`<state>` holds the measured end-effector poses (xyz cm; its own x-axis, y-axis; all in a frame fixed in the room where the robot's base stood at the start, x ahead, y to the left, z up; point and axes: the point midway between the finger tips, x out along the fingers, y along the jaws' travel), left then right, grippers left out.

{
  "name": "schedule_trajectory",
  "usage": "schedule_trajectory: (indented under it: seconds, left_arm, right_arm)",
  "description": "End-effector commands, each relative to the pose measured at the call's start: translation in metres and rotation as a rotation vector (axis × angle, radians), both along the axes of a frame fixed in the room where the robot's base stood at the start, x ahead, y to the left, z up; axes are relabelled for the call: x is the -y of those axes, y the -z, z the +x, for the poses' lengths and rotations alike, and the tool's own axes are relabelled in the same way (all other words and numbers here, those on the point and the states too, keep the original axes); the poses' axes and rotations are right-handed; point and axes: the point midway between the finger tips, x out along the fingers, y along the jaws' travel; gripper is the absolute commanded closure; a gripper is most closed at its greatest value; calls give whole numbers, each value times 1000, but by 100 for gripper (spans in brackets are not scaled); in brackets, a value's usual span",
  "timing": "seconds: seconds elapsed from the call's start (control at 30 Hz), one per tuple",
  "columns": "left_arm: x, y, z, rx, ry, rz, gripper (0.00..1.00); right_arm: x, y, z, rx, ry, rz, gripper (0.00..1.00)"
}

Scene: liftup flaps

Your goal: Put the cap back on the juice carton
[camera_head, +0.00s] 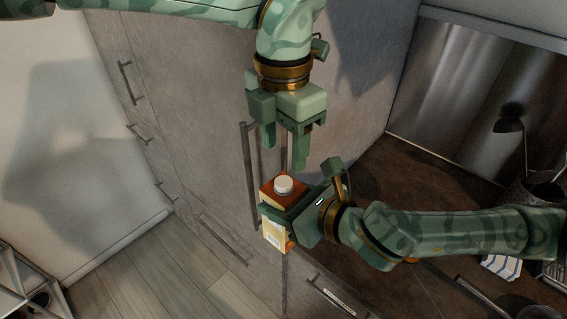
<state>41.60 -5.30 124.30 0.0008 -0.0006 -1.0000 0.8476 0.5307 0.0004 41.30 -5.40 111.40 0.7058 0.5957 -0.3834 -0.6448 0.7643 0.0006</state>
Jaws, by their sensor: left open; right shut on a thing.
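The juice carton (272,236) is an orange and cream box, held roughly upright near the middle of the head view. A round white cap (284,184) shows at the carton's top; I cannot tell how firmly it sits there. My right gripper (273,214) is shut on the carton from the right, and its fingers hide part of the carton's middle. My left gripper (285,151) points down from above, open and empty, with its fingertips a little above the cap and apart from it.
Grey cabinet fronts (187,120) with bar handles stand behind the carton. Wooden floor (165,275) is open at lower left.

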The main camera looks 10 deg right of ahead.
Motion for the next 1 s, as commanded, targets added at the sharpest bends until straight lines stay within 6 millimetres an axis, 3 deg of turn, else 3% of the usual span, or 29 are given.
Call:
schedule_trajectory:
  seconds: [0.1, 0.33, 1.0]
  left_arm:
    - [0, -25, 1, 2, -1, -1, 47]
    - [0, -52, 0, 0, 0, 1, 47]
    - [0, -56, 0, -1, 1, 1, 47]
  right_arm:
    - [0, -1, 0, 2, 0, 1, 100]
    - [0, -1, 0, 2, 0, 1, 100]
    - [0, -1, 0, 2, 0, 1, 100]
